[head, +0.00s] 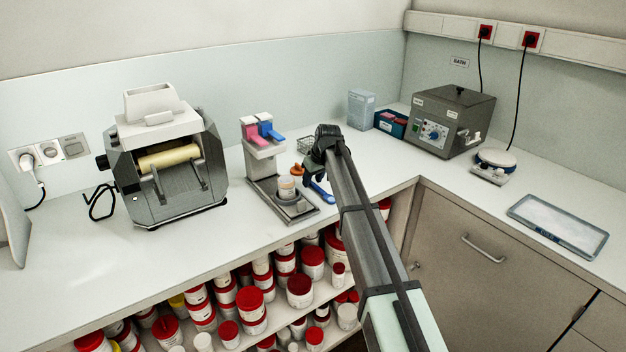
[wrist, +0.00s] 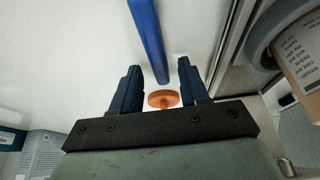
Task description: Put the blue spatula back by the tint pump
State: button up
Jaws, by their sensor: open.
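The blue spatula (head: 323,194) lies on the white worktop just right of the tint pump's base, partly hidden by my arm. In the wrist view its long blue bar (wrist: 149,38) runs down to between the fingers. The tint pump (head: 263,155) stands left of my gripper, with a pink and a blue part on top. A jar (head: 287,189) stands on its grey base plate; the wrist view shows a jar (wrist: 302,62) at the right. My gripper (wrist: 159,68) is open and empty above the spatula; its fingertips are hard to make out in the head view (head: 314,178).
An orange round piece (wrist: 163,98) shows by the spatula's end. A wire basket (head: 305,145) is behind my gripper. A roller mill (head: 165,160) stands left, a grey bath (head: 450,120) back right. The worktop's front edge, above shelves of red-lidded jars, is close.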

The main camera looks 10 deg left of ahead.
jog(key=v, duration=1.2)
jog(key=n+g+y, duration=0.1)
jog(key=g, duration=0.1)
send_near(321, 190)
jog(key=shift+s+d+f, duration=0.9)
jog(key=shift+s+d, duration=0.2)
jog(key=shift+d, duration=0.1)
jog(key=s+d+f+n+g+y, duration=0.2)
jog(key=s+d+f, duration=0.3)
jog(key=d, duration=0.2)
jog(key=s+d+f+m+g+h, duration=0.1)
jog(key=s+d+f+m, duration=0.15)
jog(key=s+f, duration=0.6)
jog(key=s+d+f+m+g+h, duration=0.1)
jog(key=s+d+f+m, duration=0.15)
jog(key=f, duration=1.05)
jog(key=s+d+f+m+h, duration=0.1)
jog(key=s+d+f+m, duration=0.15)
jog(key=s+f, duration=0.6)
jog(key=s+d+f+m+g+h, duration=0.1)
jog(key=s+d+f, duration=0.2)
jog(key=s+f, duration=0.4)
jog(key=s+d+f+m+g+h, duration=0.1)
jog(key=s+d+f, duration=0.3)
jog(key=s, duration=1.2)
jog(key=s+d+f+m+g+h, duration=0.1)
jog(key=s+d+f+m+g, duration=0.1)
jog(key=s+f, duration=0.8)
jog(key=shift+s+d, duration=0.9)
